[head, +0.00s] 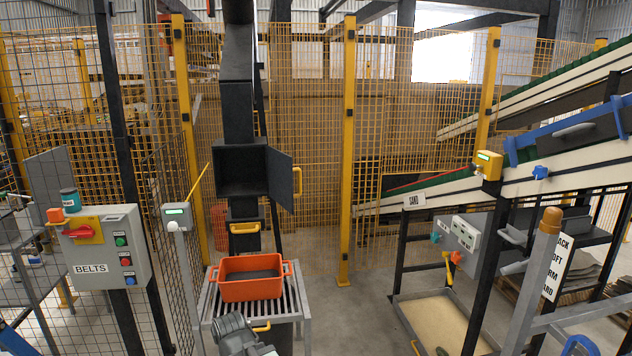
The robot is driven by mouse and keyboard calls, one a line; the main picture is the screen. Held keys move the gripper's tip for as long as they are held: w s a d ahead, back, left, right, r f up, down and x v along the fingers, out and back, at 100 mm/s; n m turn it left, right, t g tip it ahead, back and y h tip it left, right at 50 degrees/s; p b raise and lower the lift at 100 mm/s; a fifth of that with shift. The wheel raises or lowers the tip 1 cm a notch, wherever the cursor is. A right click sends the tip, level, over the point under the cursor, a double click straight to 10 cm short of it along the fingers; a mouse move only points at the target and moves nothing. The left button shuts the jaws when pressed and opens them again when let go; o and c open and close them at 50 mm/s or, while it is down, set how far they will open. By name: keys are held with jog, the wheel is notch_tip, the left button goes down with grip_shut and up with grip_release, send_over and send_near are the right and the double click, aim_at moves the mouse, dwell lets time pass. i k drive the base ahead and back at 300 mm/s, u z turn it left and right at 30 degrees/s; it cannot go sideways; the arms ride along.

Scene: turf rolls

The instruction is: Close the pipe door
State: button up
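The black square pipe (238,100) comes down in the middle-left of the head view. Its box-like opening (240,172) faces me and looks dark inside. The pipe door (280,176) is a dark panel that stands open, swung out to the right of the opening. A yellow handle (297,181) is on the door's outer right side. My gripper (238,330) appears as a grey shape at the bottom edge, well below and apart from the door. Its fingers cannot be made out, so I cannot tell whether it is open or shut.
An orange bin (252,278) sits on a slatted roller stand (291,308) under the pipe. A yellow handle (244,228) is lower on the pipe. A BELTS control box (104,255) stands left, conveyors (570,172) right. Yellow mesh fence stands behind.

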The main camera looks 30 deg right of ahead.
aim_at(279, 163)
jog(key=u, duration=0.25)
jog(key=i, duration=0.85)
jog(key=z, duration=0.2)
